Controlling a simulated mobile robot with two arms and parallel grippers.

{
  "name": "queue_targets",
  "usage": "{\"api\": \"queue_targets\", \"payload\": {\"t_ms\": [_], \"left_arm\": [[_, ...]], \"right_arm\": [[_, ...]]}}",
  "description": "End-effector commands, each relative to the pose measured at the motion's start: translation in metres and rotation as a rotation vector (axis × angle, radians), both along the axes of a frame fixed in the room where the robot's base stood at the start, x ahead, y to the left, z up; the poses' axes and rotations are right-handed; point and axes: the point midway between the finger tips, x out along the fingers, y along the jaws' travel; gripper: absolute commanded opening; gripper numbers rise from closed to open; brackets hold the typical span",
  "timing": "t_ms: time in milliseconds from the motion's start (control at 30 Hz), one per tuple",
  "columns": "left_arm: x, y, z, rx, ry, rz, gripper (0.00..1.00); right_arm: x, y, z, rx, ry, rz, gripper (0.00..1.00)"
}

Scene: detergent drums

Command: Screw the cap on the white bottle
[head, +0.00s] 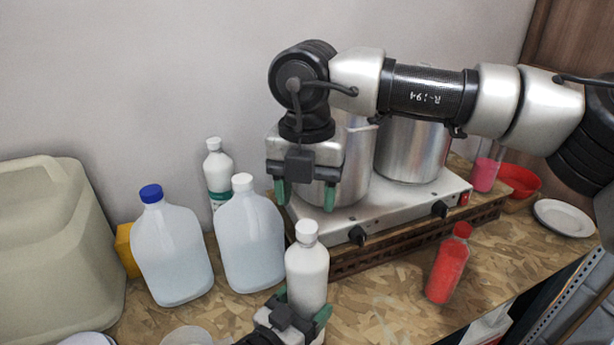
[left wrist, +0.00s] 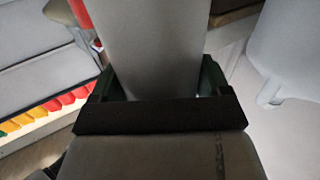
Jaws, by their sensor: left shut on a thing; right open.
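The white bottle (head: 307,272) stands upright near the front of the wooden counter in the head view. A white cap (head: 306,231) sits at its top; I cannot tell how tightly it is on. My left gripper (head: 303,306) is shut around the bottle's lower body. In the left wrist view the bottle (left wrist: 152,50) fills the space between the green-padded fingers (left wrist: 158,85). My right gripper (head: 305,195) is open and empty, pointing down, above and behind the bottle, in front of the steel pots.
Two clear jugs, one blue-capped (head: 172,255) and one white-capped (head: 250,240), stand left of the bottle. Another white bottle (head: 218,172) is behind them. A hot plate (head: 400,212) with pots is behind right. A red bottle (head: 447,268) stands right, near the counter edge.

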Motion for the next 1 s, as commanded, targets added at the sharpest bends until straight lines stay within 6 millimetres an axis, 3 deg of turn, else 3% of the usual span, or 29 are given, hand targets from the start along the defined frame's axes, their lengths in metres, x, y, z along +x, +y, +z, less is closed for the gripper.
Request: {"api": "queue_targets", "payload": {"t_ms": [1000], "left_arm": [[0.000,0.000,0.000,-0.001,-0.001,0.000,0.11]], "right_arm": [[0.000,0.000,0.013,0.000,0.001,2.121,0.57]]}}
